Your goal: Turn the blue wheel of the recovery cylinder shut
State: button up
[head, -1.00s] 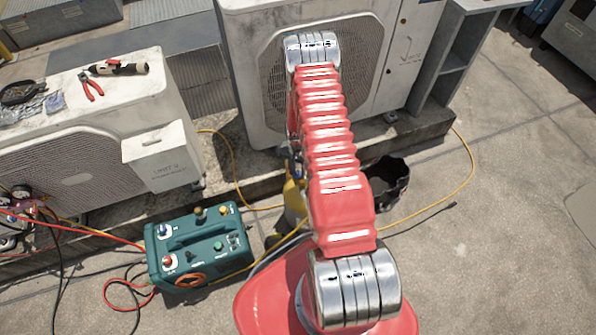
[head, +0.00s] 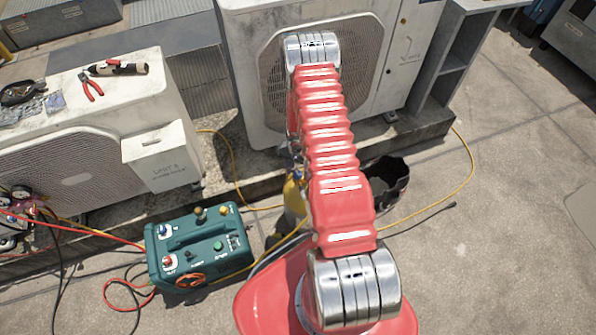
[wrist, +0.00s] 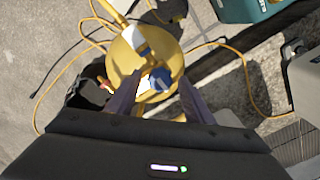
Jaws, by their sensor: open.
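The recovery cylinder is yellow. In the head view it (head: 293,196) stands on the roof floor, mostly hidden behind my red arm. In the wrist view I look down on its round yellow top (wrist: 122,62), with the blue wheel (wrist: 160,79) near the middle. A red part and pale fittings sit beside the wheel. My gripper (wrist: 159,83) is open, its two dark fingers reaching down on either side of the blue wheel. I cannot tell whether either finger touches it. My gripper is hidden by the arm in the head view.
A green recovery machine (head: 200,248) with hoses stands left of the cylinder. A black bucket (head: 388,183) is close on its right. Yellow hoses (head: 468,150) loop over the floor. Condenser units (head: 90,140) stand behind.

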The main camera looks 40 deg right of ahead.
jog(key=shift+r, duration=0.1)
notch_tip(320, 180, up, 14)
jog(key=shift+f, duration=0.2)
dwell(0.6)
dwell(0.6)
notch_tip(320, 180, up, 23)
jog(key=n, duration=0.7)
send_over(298, 175)
jog(key=s+a, duration=0.9)
jog(key=a, duration=0.3)
jog(key=s+a+r+n+t, duration=0.1)
jog(key=s+a+r+t, duration=0.1)
jog(key=r, duration=0.5)
jog(key=s+a+r+n+t, duration=0.1)
jog(key=s+a+r+n, duration=0.1)
jog(key=s+a+r, duration=0.2)
jog(key=s+a+r+n+t, duration=0.1)
jog(key=a+r, duration=0.4)
jog(key=r, duration=0.5)
jog(key=s+t, duration=0.1)
jog(key=s, duration=0.1)
jog(key=shift+s+a+n+t, duration=0.2)
jog(key=shift+s+n+t, duration=0.1)
jog(key=shift+s, duration=0.1)
